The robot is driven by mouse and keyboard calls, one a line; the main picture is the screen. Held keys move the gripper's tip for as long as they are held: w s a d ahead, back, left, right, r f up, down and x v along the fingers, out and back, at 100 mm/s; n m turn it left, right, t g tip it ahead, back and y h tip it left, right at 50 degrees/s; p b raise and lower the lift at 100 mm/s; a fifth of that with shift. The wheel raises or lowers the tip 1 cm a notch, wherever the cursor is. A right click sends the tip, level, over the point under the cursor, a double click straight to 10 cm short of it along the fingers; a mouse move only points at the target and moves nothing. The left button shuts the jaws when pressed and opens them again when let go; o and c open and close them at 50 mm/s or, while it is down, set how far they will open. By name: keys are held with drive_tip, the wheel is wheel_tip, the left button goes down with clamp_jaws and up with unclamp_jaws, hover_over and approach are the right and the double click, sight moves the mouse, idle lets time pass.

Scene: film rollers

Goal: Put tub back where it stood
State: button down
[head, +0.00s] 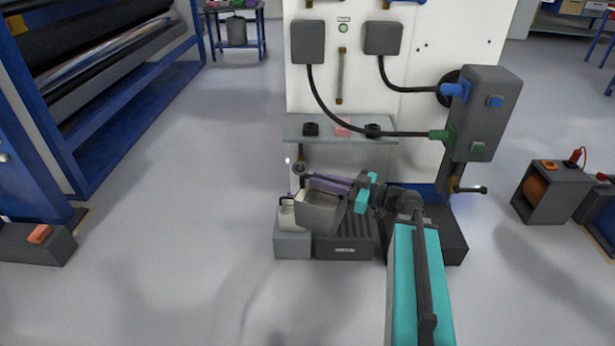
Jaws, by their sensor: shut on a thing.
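The tub (318,217) is a grey open-topped container in the middle of the head view. It is tilted, and its inside looks empty. My gripper (347,204) is shut on the tub's right side, with the teal part of my arm just to the right. The tub shows in front of and over the left part of a dark ribbed drip tray (345,250). I cannot tell whether the tub touches the tray. A pale jug (289,214) stands close to the tub's left side on a light grey block (292,244).
A grey shelf (345,152) with black rings and a pink item lies behind the tub on a white machine panel (330,95). A dark box with a crank (484,112) hangs at right. Blue-framed rollers (100,60) stand at left.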

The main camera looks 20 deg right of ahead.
sight(346, 198)
drive_tip(key=shift+m+t+h, duration=0.7)
drive_tip(key=shift+h, duration=0.1)
drive_tip(key=s+d+f, duration=0.1)
drive_tip(key=d+f, duration=0.1)
drive_tip(key=d, duration=0.1)
drive_tip(key=s+d+f+b, duration=0.1)
drive_tip(key=d+f, duration=0.2)
drive_tip(key=s+d+f+b, duration=0.1)
drive_tip(key=d+f, duration=0.2)
drive_tip(key=d, duration=0.1)
drive_tip(key=shift+f, duration=0.15)
drive_tip(key=s+d+f+m+t+h+b, duration=0.4)
drive_tip(key=s+d+f+b, duration=0.4)
drive_tip(key=s+d+f, duration=1.5)
wheel_tip(346, 198, down, 4)
drive_tip(key=shift+s+d+m+h, duration=0.25)
drive_tip(key=shift+s+m+h, duration=0.25)
drive_tip(key=shift+h, duration=0.7)
drive_tip(key=shift+w, duration=0.1)
